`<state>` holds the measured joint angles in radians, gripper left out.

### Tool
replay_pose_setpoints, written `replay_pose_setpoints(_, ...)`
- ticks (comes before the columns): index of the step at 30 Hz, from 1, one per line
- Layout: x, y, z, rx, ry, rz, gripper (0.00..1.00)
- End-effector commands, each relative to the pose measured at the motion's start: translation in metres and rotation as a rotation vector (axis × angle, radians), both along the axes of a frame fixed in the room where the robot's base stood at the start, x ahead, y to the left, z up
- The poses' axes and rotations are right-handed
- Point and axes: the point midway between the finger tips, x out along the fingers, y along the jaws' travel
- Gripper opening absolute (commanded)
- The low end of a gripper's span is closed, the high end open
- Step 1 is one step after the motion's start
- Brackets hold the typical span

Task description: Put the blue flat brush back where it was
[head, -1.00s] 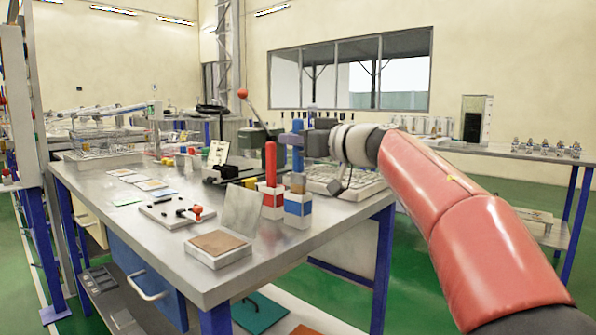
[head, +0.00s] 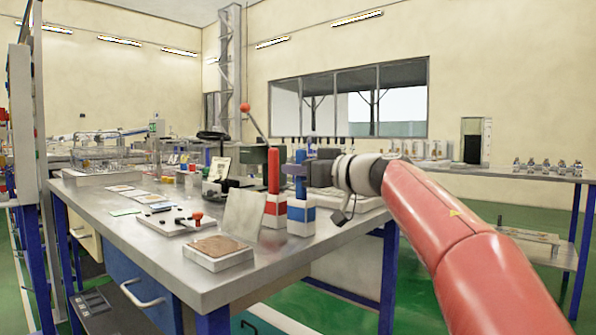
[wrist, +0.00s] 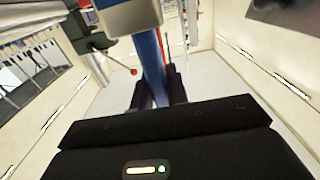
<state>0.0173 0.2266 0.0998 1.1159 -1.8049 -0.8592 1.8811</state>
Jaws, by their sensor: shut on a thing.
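The blue flat brush (head: 300,186) is upright in my gripper (head: 303,170); its blue handle (wrist: 151,60) shows between the dark fingers in the wrist view. My gripper (wrist: 158,92) is shut on the handle. A blue-and-white holder (head: 301,217) stands on the table directly beneath the brush. The brush's lower end meets the holder's top in the head view and its tan part is hidden, so it appears to be inside the holder. How deep it sits cannot be told.
A red brush (head: 273,170) stands upright in a red-and-white holder (head: 275,212) just left of the blue one. A tilted pale panel (head: 244,214) and a brown-topped block (head: 219,252) are nearer the front of the metal table (head: 130,240). A red-knobbed lever (head: 245,107) rises behind.

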Motion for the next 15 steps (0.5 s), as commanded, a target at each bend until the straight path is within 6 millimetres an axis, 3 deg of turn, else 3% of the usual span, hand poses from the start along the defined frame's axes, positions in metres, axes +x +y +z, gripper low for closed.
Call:
replay_pose_setpoints(1, 0.0, 0.0, -0.001, -0.001, 0.001, 0.0, 0.18)
replay_pose_setpoints(6, 0.0, 0.0, -0.0007, 0.0, 0.0, 0.0, 0.37)
replay_pose_setpoints(15, 0.0, 0.0, 0.0013, 0.001, -0.001, 0.0, 0.37)
